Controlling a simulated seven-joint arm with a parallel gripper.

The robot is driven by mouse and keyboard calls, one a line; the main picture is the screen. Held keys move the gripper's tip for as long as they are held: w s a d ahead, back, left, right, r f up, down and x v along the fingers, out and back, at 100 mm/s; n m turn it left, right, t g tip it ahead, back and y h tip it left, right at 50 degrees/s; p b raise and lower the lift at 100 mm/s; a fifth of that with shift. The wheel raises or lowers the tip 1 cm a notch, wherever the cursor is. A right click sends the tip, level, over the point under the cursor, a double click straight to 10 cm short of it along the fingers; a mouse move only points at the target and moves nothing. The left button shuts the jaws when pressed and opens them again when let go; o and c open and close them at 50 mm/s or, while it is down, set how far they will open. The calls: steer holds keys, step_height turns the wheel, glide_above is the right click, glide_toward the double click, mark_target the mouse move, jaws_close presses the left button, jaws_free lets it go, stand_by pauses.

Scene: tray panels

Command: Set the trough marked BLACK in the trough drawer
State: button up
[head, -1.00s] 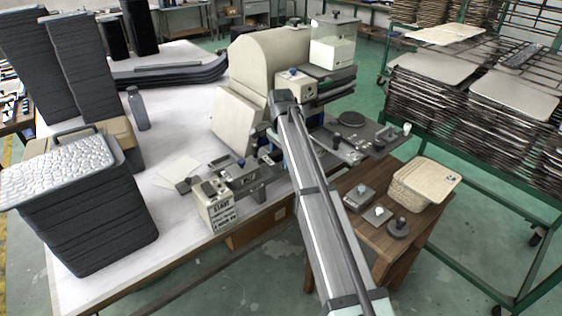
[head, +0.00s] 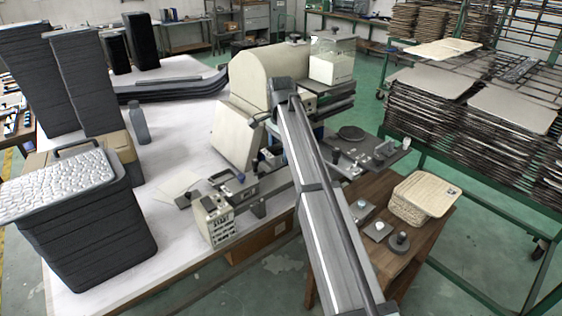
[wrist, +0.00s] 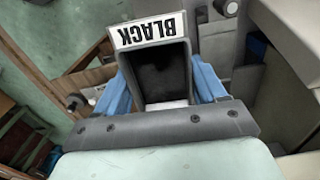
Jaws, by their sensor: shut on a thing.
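The trough marked BLACK (wrist: 160,72) is a dark, open box with a white label at one end. The label reads upside down in the wrist view. My gripper (wrist: 163,88) is shut on the trough, with a blue finger at each side. In the head view my arm hides the trough and most of the gripper; only a bit of blue shows beside the arm, in front of the cream machine (head: 257,80). I cannot make out the trough drawer for certain. Grey tray-like parts (head: 333,104) sit under the clear container on the machine.
The clear container (head: 333,60) stands on the machine near my arm. A START box (head: 213,222) and grey fixtures are at the table's front edge. A wooden stand (head: 395,262) holds a woven box (head: 420,200) and small knobbed pieces. A grey bottle (head: 139,122) stands left.

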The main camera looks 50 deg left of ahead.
steer(key=shift+w+a+r, duration=0.1)
steer(key=shift+a+r, duration=0.05)
steer(key=shift+r, duration=0.35)
steer(key=shift+w+a+r, duration=0.15)
steer(key=shift+a+r, duration=0.1)
steer(key=w+a, duration=0.6)
steer(key=a, duration=0.3)
steer(key=shift+n, duration=0.3)
steer(key=f, duration=0.6)
steer(key=shift+a+f, duration=0.15)
steer(key=shift+a, duration=0.05)
steer(key=shift+f, duration=2.25)
steer(key=o, duration=1.3)
steer(key=shift+f, duration=0.15)
steer(key=shift+c, duration=0.2)
